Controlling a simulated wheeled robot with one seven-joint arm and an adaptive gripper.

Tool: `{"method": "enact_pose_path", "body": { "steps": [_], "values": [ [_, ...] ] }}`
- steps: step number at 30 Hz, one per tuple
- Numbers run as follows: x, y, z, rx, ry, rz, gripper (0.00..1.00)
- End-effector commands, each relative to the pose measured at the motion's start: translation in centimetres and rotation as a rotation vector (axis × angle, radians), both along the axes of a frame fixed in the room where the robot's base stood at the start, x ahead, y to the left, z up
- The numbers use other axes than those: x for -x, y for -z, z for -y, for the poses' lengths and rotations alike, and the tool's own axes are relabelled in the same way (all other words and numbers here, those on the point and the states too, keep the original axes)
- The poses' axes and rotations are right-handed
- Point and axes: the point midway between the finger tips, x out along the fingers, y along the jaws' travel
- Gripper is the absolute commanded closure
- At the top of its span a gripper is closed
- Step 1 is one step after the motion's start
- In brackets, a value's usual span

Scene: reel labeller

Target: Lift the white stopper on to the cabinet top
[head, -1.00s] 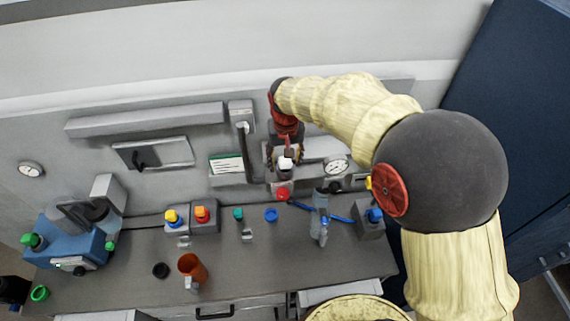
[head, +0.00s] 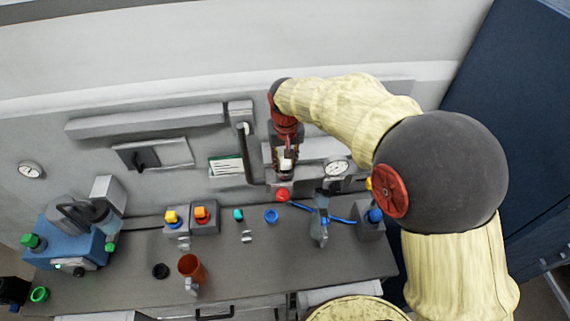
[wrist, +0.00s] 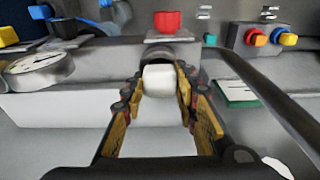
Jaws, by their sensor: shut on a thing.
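The white stopper (wrist: 158,82) is a small pale block between my fingertips in the wrist view. It also shows as a small white spot in the head view (head: 286,165). My gripper (wrist: 158,88) is shut on it, one finger against each side. In the head view my gripper (head: 286,158) is in front of the wall fittings, above the back edge of the grey cabinet top (head: 225,250). A dark round part (wrist: 160,52) lies right behind the stopper; I cannot tell whether they touch.
A red knob (head: 282,195) sits close below my gripper in the head view. A round gauge (head: 336,167) is to its right, and a dark upright bar (head: 243,150) to its left. An orange cup (head: 191,267) stands on the top. Bare surface lies right of the cup.

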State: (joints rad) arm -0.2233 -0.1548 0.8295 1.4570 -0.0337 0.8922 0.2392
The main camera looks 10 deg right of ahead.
Motion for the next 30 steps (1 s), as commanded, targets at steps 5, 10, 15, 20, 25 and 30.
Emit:
{"method": "enact_pose_path", "body": {
  "steps": [5, 10, 15, 20, 25, 30],
  "values": [
    [0.0, -0.3, 0.0, 0.000, 0.000, 0.001, 0.96],
    [-0.1, -1.7, 0.0, 0.000, 0.000, 0.002, 0.96],
    [1.0, -4.3, 0.0, -0.001, -0.001, 0.005, 0.96],
    [3.7, -7.5, 0.1, -0.002, -0.001, 0.006, 0.96],
    [7.5, -10.0, 0.2, -0.001, -0.001, 0.004, 0.96],
    [10.8, -11.5, 0.3, -0.001, -0.001, 0.003, 0.96]
  ]
}}
